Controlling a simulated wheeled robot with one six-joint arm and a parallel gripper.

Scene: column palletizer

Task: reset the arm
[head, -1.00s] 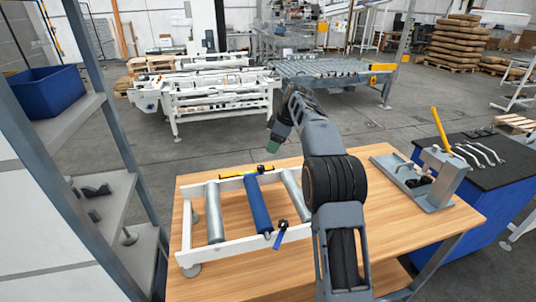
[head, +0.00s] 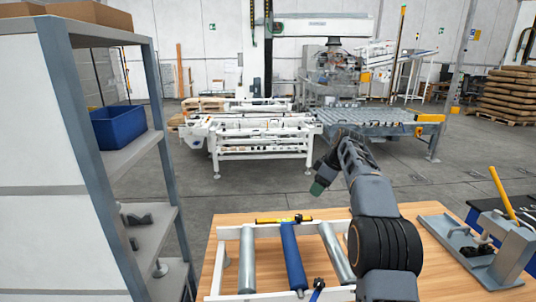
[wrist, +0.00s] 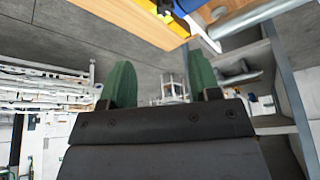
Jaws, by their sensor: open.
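My gripper (head: 317,188) is raised above the far edge of the wooden table, with nothing visible held in it. In the wrist view its two green fingers (wrist: 160,85) stand wide apart with empty space between them. My dark grey arm reaches up from the lower right in the head view. The wooden table (head: 440,270) lies below, and its edge also shows at the top of the wrist view (wrist: 125,20).
A white roller frame (head: 232,232) with two grey rollers and a blue roller (head: 292,258) lies on the table. A grey fixture (head: 484,255) with a yellow handle stands right. A shelf (head: 140,150) with a blue bin (head: 118,126) stands left. Conveyors (head: 255,135) stand beyond open floor.

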